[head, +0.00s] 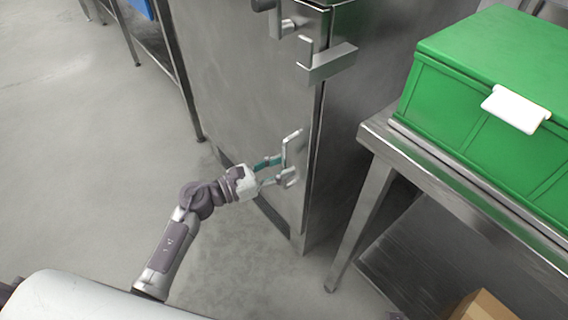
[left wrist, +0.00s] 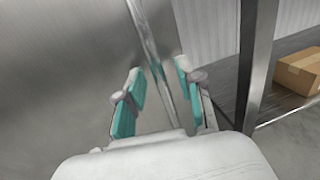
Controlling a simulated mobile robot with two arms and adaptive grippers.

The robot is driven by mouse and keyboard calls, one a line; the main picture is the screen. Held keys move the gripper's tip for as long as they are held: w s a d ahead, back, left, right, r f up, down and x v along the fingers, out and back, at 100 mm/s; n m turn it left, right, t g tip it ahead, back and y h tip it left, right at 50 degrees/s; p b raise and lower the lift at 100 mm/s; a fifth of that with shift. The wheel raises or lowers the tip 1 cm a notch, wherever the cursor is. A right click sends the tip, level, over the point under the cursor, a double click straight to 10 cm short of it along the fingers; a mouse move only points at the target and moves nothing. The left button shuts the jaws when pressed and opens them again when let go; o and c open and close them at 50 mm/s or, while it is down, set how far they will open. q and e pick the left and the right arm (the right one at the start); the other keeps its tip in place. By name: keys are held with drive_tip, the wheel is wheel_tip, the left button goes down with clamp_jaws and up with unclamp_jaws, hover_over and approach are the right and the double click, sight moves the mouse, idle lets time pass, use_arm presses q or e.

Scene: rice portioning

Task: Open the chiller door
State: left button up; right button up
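The chiller is a tall steel cabinet with a flat door (head: 235,75), which looks shut in the head view. A metal handle (head: 294,146) sits low on the door near its right edge. My left gripper (head: 279,171) is at this handle, its teal fingers spread apart. In the left wrist view the left gripper (left wrist: 160,90) is open, and a narrow upright metal strip (left wrist: 152,50) runs between the fingers. I cannot tell whether the fingers touch the handle. My right gripper is not in view.
A metal bracket (head: 326,64) juts out higher on the cabinet's edge. A steel table (head: 430,165) with a green crate (head: 480,140) stands close on the right. A cardboard box (head: 482,306) lies below; it also shows in the left wrist view (left wrist: 300,70). The floor on the left is clear.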

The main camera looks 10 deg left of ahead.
use_arm(q)
drive_tip(key=shift+w+d, duration=0.3)
drive_tip(key=shift+d, duration=0.1)
clamp_jaws()
